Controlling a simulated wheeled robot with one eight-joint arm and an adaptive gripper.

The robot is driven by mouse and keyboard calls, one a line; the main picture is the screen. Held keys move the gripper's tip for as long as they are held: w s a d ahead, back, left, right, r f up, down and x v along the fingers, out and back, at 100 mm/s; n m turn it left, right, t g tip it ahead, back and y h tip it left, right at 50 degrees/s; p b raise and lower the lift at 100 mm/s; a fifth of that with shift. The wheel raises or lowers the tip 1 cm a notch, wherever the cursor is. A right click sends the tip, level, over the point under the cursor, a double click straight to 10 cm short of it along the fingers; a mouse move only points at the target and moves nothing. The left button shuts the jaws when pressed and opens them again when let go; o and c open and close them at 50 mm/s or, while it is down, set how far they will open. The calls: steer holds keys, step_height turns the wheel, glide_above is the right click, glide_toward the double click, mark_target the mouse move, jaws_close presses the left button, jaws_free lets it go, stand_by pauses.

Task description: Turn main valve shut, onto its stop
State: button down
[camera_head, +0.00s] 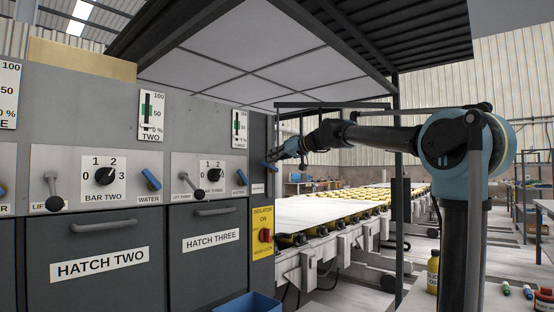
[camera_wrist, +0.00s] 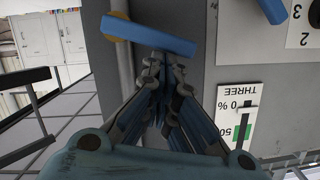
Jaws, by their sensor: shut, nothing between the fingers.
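A blue bar handle (camera_wrist: 150,36), which I take for the main valve, fills the top middle of the wrist view. It lies nearly level there, tilted slightly down to the right, with a yellow-brass fitting (camera_wrist: 120,16) behind its left end. My gripper (camera_wrist: 162,56) is shut and empty, its fingertips right beside the handle's lower edge. I cannot tell whether they touch it. In the head view my gripper (camera_head: 276,157) is at the right end of the grey panel, and a small blue part of the handle (camera_head: 268,166) shows beside it. The valve's stop cannot be made out.
The water three lever (camera_head: 240,177) and bar three dial (camera_head: 214,174) are on the panel left of my gripper. A yellow isolation plate with a red switch (camera_head: 265,235) is below. The slab conveyor (camera_head: 330,212) extends right. A dark post (camera_head: 398,200) stands near my arm.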

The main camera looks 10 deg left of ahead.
steer(key=shift+s+a+f+n+t+h, duration=0.3)
steer(key=shift+s+a+f+n, duration=0.1)
steer(key=shift+s+f+n, duration=0.4)
steer(key=shift+w, duration=0.1)
stand_by(0.3)
steer(key=s+d+r, duration=0.5)
steer(key=d+r, duration=0.1)
steer(key=d, duration=0.3)
steer(key=s+d+f+m+g+h, duration=0.1)
steer(key=s+d+f+m+h, duration=0.2)
steer(key=s+d+f, duration=0.7)
steer(key=s+d+f+m+g+h, duration=0.2)
steer(key=s+d+f, duration=0.9)
steer(key=f, duration=2)
steer(key=s+d+f+m+g+h, duration=0.2)
steer(key=s+d+f+m+h, duration=0.4)
steer(key=s+d+f, duration=0.5)
steer(key=d+f+h, duration=0.2)
steer(key=d+f, duration=0.2)
steer(key=f, duration=0.5)
steer(key=shift+d+f, duration=0.35)
